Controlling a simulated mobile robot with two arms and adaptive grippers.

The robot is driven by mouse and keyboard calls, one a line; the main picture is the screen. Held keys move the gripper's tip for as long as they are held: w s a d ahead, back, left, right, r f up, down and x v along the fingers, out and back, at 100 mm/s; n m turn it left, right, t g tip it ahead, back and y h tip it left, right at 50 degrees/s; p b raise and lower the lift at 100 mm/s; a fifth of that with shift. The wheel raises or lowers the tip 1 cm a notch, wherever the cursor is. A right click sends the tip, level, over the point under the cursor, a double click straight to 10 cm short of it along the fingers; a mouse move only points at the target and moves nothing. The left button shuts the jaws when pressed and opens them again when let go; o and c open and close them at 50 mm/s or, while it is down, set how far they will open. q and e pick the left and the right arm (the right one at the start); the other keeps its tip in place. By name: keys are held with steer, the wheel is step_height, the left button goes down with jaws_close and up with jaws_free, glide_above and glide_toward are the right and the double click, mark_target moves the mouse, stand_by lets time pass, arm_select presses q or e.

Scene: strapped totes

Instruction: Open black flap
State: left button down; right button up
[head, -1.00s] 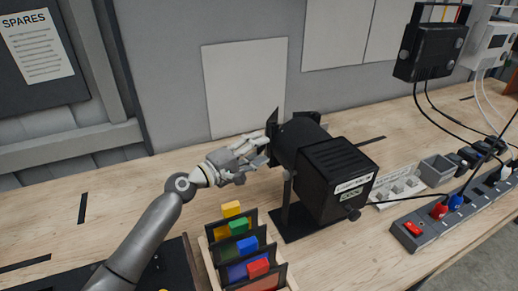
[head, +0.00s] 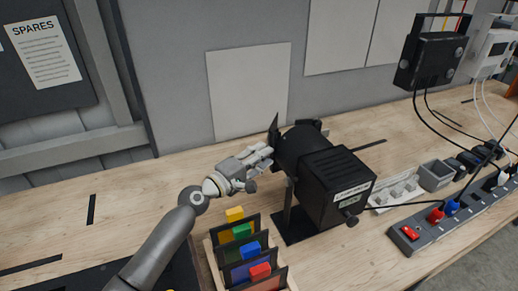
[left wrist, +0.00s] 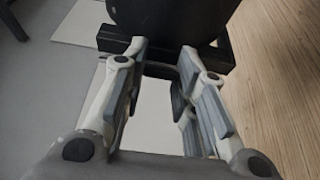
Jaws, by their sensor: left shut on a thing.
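A black lamp (head: 335,180) stands on a short post on the bench, its round front barrel facing left. A thin black flap (head: 274,130) stands up at the front edge of the barrel. My left gripper (head: 268,156) is at the lamp's front, just below that upright flap. It is shut on a black flap piece; in the left wrist view a dark bar (left wrist: 160,70) crosses between the fingers, in front of the dark barrel. The fingers hide part of the lamp's front. My right gripper is not in view.
A power strip (head: 445,225) with plugs, a grey box (head: 436,175) and cables lie right of the lamp. The bench left of my arm is mostly clear.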

arm_select(q)
steer(key=shift+d, duration=0.1)
steer(key=shift+s, duration=0.1)
steer(key=c, duration=1.2)
jaws_free()
steer(key=shift+d, duration=0.15)
steer(key=shift+o, duration=0.2)
steer(key=v, duration=1.2)
